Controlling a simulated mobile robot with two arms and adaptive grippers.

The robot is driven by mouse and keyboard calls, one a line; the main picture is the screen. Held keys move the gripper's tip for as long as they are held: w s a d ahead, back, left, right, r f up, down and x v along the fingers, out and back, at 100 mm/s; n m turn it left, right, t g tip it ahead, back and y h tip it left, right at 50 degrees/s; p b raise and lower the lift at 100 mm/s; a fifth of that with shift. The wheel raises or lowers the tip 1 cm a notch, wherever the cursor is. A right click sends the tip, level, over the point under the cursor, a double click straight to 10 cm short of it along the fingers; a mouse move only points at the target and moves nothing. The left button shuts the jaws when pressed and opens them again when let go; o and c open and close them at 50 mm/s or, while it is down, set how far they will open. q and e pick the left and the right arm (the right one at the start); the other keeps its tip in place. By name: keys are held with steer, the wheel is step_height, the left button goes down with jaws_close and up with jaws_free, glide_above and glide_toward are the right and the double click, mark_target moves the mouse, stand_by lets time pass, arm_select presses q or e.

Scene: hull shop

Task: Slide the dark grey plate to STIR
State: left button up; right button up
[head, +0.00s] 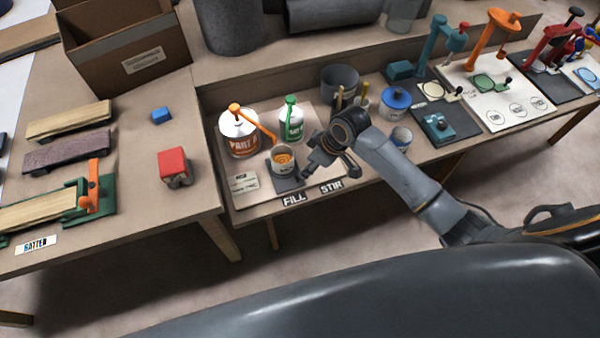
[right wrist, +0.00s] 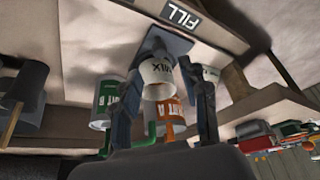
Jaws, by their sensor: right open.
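The dark grey plate (head: 287,184) lies on the bench board behind the FILL label (head: 294,198), left of the STIR label (head: 331,186). A white mix cup (head: 283,164) with orange contents stands on it. My right gripper (head: 322,171) is just right of the cup and plate, with its fingers spread. In the right wrist view the open fingers (right wrist: 163,92) frame the cup (right wrist: 157,77), with the plate (right wrist: 172,43) beyond. Nothing is held; whether a finger touches the plate or cup cannot be told. My left gripper is not in view.
The orange-pump paint can (head: 238,146) and green-pump can (head: 291,128) stand behind the cup. A grey bucket (head: 340,80) and a blue-lidded can (head: 396,101) are farther right. My right arm hides part of the board near STIR.

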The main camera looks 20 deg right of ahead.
steer(key=x, duration=0.7)
steer(key=shift+f, duration=0.15)
jaws_close()
